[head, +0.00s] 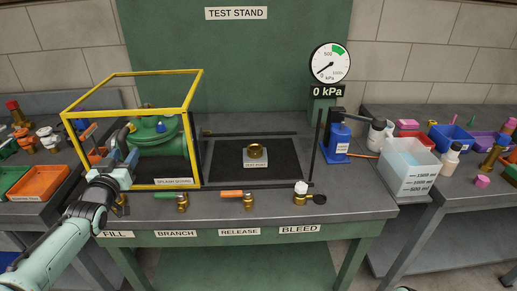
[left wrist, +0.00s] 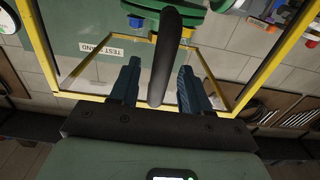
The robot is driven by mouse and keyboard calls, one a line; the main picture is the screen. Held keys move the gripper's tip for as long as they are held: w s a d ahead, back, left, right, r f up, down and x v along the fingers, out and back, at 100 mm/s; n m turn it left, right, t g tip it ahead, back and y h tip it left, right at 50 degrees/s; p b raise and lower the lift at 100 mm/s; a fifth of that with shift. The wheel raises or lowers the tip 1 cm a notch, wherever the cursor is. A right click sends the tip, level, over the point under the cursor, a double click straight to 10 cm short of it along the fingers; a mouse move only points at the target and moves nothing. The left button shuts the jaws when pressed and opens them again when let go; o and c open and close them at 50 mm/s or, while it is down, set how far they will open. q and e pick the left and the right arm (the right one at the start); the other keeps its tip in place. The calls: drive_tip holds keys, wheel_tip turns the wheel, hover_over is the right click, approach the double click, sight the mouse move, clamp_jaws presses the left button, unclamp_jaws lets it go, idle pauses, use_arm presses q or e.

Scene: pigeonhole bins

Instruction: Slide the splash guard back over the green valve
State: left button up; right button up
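The splash guard (head: 188,108), a yellow-framed box with clear sides, stands at the left of the bench. A large green valve body (head: 158,138) shows inside its frame. The guard's yellow frame also shows in the left wrist view (left wrist: 45,55). My left gripper (head: 127,158) is at the guard's left side. In the left wrist view its two fingers (left wrist: 158,85) stand apart on either side of the guard's dark handle (left wrist: 164,50), with a gap visible on the left. A smaller valve with a green lever (head: 168,195) sits in front of the guard. My right gripper is out of view.
Two dark rails (head: 250,133) run right from the guard, beside a test port block (head: 256,158) on a black mat. An orange-levered valve (head: 235,194) and a white-knobbed valve (head: 301,188) line the front edge. A blue pump (head: 337,140) and clear container (head: 408,170) stand right.

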use_arm(q)
drive_tip(key=shift+s, duration=0.1)
drive_tip(key=shift+s, duration=0.4)
drive_tip(key=s+b, duration=0.2)
drive_tip(key=s, duration=0.6)
drive_tip(key=shift+f, duration=0.25)
